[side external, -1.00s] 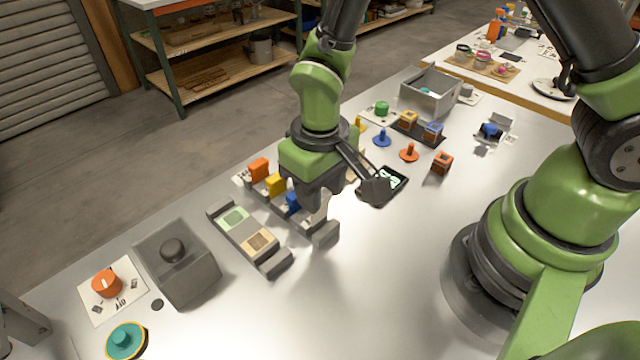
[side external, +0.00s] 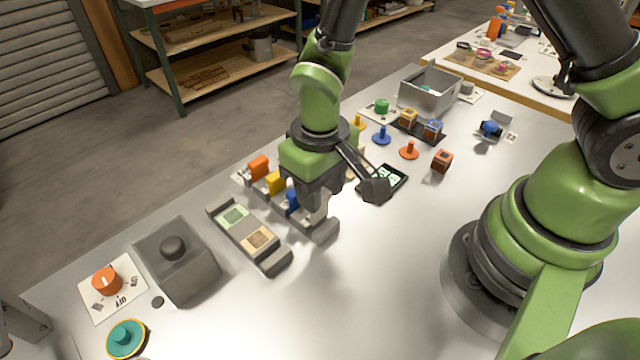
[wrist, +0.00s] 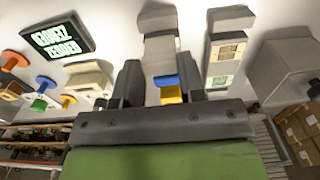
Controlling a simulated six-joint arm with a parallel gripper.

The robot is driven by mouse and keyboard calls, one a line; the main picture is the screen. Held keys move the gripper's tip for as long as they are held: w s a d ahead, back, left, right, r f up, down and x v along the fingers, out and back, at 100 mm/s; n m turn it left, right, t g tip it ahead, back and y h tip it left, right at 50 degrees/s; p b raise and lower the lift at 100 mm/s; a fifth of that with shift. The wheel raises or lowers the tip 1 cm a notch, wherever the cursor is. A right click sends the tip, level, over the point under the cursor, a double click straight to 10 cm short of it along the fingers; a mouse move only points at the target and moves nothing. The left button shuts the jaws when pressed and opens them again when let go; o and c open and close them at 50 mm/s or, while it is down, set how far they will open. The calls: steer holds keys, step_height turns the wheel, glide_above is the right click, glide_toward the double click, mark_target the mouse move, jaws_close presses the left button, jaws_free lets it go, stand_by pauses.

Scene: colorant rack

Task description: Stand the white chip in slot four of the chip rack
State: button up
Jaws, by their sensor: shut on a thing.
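The chip rack (side external: 325,232) is a grey holder with a row of coloured chips. An orange chip (side external: 258,167), a yellow chip (side external: 275,182) and a blue chip (side external: 292,200) stand in it in a row. My gripper (side external: 318,203) is over the rack's near end, just past the blue chip, shut on the pale white chip (wrist: 160,62). In the wrist view the blue chip (wrist: 166,80) and yellow chip (wrist: 171,95) show between my fingers. The fingers largely hide the white chip in the side view, and I cannot tell whether its lower edge is in the slot.
A grey tray with green and tan squares (side external: 270,262) lies close beside the rack. A grey box with a knob (side external: 180,290) stands further left. A dark display (side external: 398,172) and several coloured pegs lie behind my gripper.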

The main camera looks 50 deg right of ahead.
steer(key=shift+f, duration=0.2)
steer(key=shift+f, duration=0.4)
steer(key=shift+f, duration=0.25)
stand_by(0.5)
steer(key=shift+f, duration=0.25)
steer(key=o, duration=1.3)
steer(key=shift+r, duration=0.15)
steer(key=shift+r, duration=3.4)
